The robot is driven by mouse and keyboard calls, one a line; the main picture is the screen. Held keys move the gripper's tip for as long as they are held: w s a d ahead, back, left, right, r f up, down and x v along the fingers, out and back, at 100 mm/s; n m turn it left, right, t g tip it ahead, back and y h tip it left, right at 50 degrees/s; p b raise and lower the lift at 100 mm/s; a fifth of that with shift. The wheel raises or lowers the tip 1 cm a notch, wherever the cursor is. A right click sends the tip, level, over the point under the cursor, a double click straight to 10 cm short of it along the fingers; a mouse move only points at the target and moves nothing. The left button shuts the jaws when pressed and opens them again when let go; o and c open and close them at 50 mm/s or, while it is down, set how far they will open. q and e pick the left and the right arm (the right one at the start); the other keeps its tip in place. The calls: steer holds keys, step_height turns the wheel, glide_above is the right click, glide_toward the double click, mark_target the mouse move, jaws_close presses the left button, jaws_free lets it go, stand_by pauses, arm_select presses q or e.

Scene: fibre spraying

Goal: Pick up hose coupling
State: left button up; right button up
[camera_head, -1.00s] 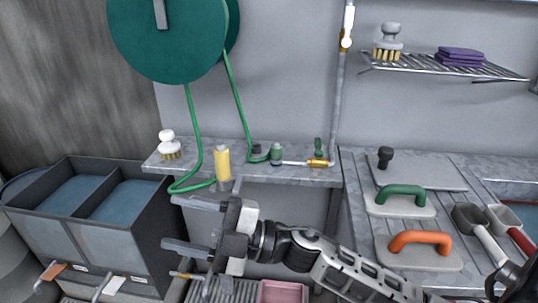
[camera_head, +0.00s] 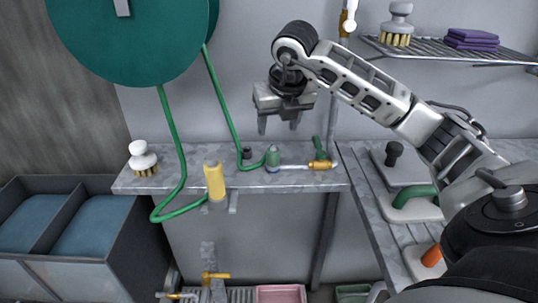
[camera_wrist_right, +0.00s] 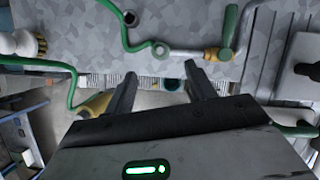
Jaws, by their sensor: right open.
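The green hose coupling (camera_head: 272,157) appears to be the green piece where the hose meets a metal pipe on the grey shelf (camera_head: 130,182). In the right wrist view the coupling (camera_wrist_right: 159,49) lies beyond my fingertips, at the hose's end. My right gripper (camera_head: 279,127) is open and empty, pointing down above the coupling and apart from it. Its two fingers (camera_wrist_right: 160,87) also show in the right wrist view, with a clear gap between them. My left gripper is not in view.
A brass valve (camera_head: 320,165) with a green handle is just right of the coupling. A yellow spray handle (camera_head: 215,180) stands at the shelf's front edge. A white brush (camera_head: 143,158) sits at the left end. The green hose (camera_head: 226,110) hangs from the reel (camera_head: 130,45).

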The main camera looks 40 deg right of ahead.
mark_target(274, 147)
steer(key=p+x, duration=0.1)
steer(key=x, duration=0.9)
steer(key=shift+f, duration=0.4)
steer(key=c, duration=1.1)
